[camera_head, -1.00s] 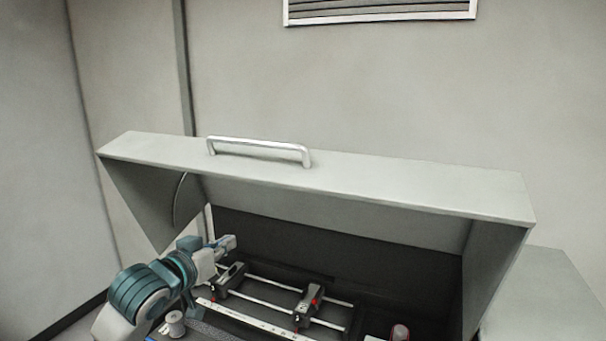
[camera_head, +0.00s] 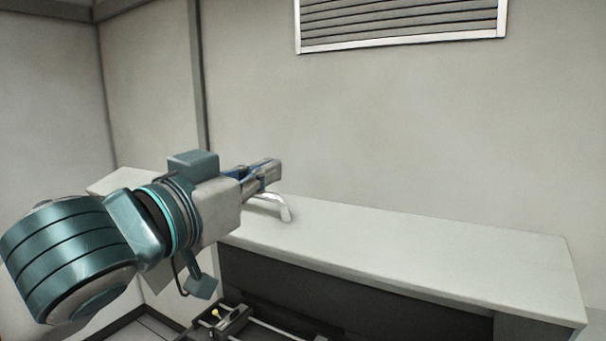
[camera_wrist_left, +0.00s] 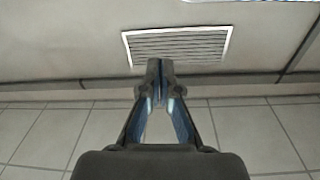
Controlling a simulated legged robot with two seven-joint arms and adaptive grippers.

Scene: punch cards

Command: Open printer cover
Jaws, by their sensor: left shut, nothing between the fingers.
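The printer cover (camera_head: 420,250) is a light grey lid, raised, with the dark interior showing beneath its front edge in the head view. Its silver bar handle (camera_head: 284,211) is mostly hidden behind my left gripper (camera_head: 270,172). The left gripper is shut and empty, in front of and slightly above the handle in the picture; I cannot tell whether they touch. My right gripper is not in view.
Inside the printer, a carriage with rails (camera_head: 222,322) shows at the bottom. The space above the cover is free.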

